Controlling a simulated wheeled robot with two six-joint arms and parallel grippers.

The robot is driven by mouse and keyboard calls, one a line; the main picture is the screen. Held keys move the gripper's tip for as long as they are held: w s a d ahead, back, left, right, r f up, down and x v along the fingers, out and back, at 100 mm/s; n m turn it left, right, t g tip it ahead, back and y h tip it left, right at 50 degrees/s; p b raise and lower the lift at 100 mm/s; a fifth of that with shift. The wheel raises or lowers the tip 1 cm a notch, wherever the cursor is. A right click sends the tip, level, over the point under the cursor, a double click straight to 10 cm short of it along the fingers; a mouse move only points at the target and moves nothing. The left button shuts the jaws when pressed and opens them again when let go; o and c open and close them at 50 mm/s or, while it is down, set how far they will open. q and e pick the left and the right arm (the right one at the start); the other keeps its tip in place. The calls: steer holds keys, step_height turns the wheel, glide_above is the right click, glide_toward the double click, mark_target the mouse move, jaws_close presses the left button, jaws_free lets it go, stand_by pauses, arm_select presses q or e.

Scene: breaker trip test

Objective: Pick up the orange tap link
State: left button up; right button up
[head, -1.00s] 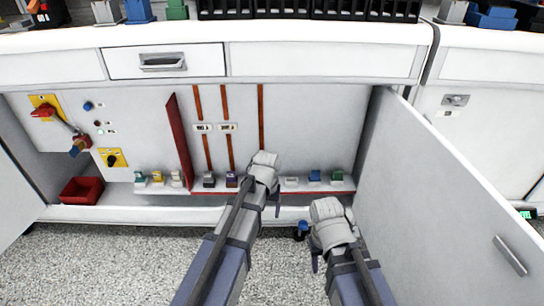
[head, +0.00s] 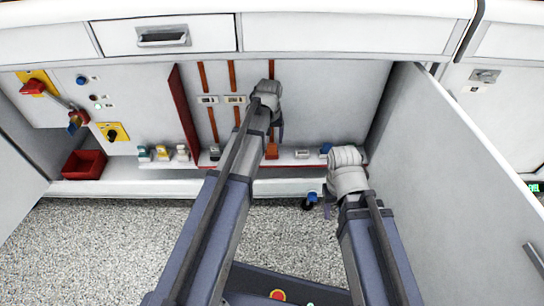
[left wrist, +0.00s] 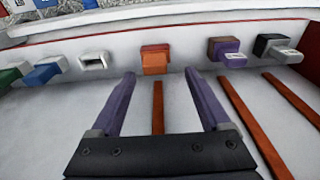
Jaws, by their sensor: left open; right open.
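The orange tap link (head: 272,151) stands on the low ledge inside the open cabinet, below the rightmost copper strip. In the left wrist view, the orange tap link (left wrist: 155,62) lies straight ahead, between and beyond the fingertips of my left gripper (left wrist: 160,76). Those fingers are apart, with nothing between them. In the head view my left gripper (head: 274,118) is above the orange link, its fingers partly hidden by its own arm. My right gripper (head: 335,195) is in front of the ledge to the right, open, with its jaws mostly hidden.
A purple link (left wrist: 226,48), a black link (left wrist: 272,44), a white piece (left wrist: 94,61) and a blue link (left wrist: 45,71) flank the orange one. A red partition (head: 186,110) stands left. The open door (head: 455,155) bounds the right. A red bin (head: 84,164) sits lower left.

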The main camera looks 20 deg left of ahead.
mark_target(272, 145)
arm_select(q)
steer(key=shift+w+d+f+b, duration=0.1)
steer(key=shift+w+f+b, duration=0.05)
steer(key=shift+f+b, duration=0.75)
steer(key=shift+w+d+f+b, duration=0.1)
steer(key=shift+w+f+b, duration=0.1)
steer(key=shift+f+b, duration=0.7)
steer(key=shift+w+d+f+b, duration=0.1)
steer(key=shift+w+f+b, duration=0.05)
steer(key=shift+f+b, duration=0.75)
jaws_close()
